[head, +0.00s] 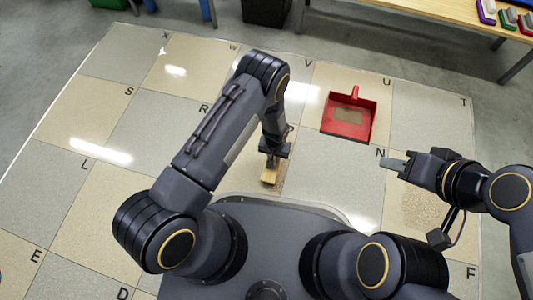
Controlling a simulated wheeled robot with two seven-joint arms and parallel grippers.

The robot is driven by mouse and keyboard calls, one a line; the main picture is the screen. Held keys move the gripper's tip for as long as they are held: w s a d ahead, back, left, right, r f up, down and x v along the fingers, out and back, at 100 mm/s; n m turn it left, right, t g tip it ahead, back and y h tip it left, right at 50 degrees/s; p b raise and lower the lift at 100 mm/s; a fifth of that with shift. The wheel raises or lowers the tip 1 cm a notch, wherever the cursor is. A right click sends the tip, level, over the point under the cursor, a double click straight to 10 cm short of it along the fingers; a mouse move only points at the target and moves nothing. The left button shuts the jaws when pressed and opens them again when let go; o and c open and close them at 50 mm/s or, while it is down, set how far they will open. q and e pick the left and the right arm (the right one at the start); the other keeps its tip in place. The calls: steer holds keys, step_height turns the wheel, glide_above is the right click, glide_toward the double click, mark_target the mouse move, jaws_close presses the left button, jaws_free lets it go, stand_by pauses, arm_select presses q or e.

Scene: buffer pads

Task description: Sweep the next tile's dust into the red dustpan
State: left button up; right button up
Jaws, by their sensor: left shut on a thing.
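The red dustpan (369,133) lies on the beige tile lettered U, its handle toward the back. A brownish patch of dust (348,115) shows inside it. Brown speckled dust (422,207) lies on the beige tile right of the letter N, partly hidden by my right arm. My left gripper (271,160) is shut on a light wooden brush (268,177), pointing down close to the floor left of the dustpan. My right gripper (388,164) is held out in front of the dustpan, with no object seen in it. Its finger gap cannot be made out.
The floor is a grid of beige and grey lettered tiles (102,105). A wooden table (430,12) at the back right bears several coloured brushes or pads (507,18). Dark, green and blue containers stand at the back edge. The grey tile (335,170) between my grippers looks clear.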

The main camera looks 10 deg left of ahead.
arm_select(q)
steer(key=shift+s+d+f, duration=0.1)
steer(key=shift+s+d, duration=0.25)
steer(key=shift+d, duration=2.65)
steer(key=shift+s+d+r, duration=0.1)
steer(key=shift+s+d, duration=0.2)
steer(key=shift+d, duration=2.75)
steer(key=shift+s+d+f, duration=0.1)
steer(key=shift+s+d, duration=0.25)
steer(key=shift+d, duration=2.65)
step_height(320, 180, up, 7)
steer(key=p, duration=0.3)
steer(key=shift+p, duration=0.4)
